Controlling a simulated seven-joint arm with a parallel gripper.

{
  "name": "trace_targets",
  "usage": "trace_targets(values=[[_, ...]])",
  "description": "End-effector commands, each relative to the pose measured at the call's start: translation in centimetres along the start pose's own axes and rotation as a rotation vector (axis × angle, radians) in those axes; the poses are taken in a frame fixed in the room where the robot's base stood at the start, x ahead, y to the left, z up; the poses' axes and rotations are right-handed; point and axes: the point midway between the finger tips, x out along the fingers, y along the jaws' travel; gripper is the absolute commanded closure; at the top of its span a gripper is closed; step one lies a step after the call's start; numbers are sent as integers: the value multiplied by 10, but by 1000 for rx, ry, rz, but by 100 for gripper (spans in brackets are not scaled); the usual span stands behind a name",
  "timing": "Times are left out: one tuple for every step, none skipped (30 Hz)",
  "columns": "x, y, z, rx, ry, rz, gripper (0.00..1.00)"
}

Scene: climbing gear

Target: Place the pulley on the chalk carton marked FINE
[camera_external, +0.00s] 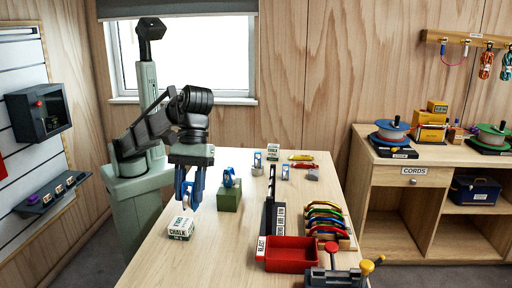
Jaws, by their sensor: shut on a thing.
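My gripper (188,196) points down over the near left part of the table and is shut on a blue-and-white pulley (187,199); the fingers partly hide it. Just below it, a white chalk carton (180,231) lies on the table, with a gap between the pulley and its top. CHALK is readable on its front; the smaller print is too small to be sure of. Another white chalk carton (273,149) stands at the far end of the table, its lower line also unclear. A similar blue pulley (229,177) sits on a green block (229,200) right of the gripper.
Another blue-and-white item (257,160) stands farther back. Table around the near carton is clear.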

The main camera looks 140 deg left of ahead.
Motion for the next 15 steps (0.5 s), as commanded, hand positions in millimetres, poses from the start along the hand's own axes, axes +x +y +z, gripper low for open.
trace_targets(values=[[-10,2,6,0,-2,1,95],[-15,1,8,0,-2,1,95],[-15,6,-4,-11,0,5,95],[-16,10,-9,-18,0,7,95],[-18,13,-14,-23,0,9,95],[-21,18,-20,-31,0,12,95],[-23,21,-25,-36,0,15,95],[-25,25,-31,-44,0,17,95],[-28,30,-38,-52,0,21,95],[-31,34,-45,-60,0,24,95],[-34,39,-51,-68,0,27,95],[-38,45,-61,-80,0,32,95],[-41,50,-69,-89,0,36,95],[-45,55,-77,-99,0,40,95],[-50,61,-89,-112,0,46,95]])
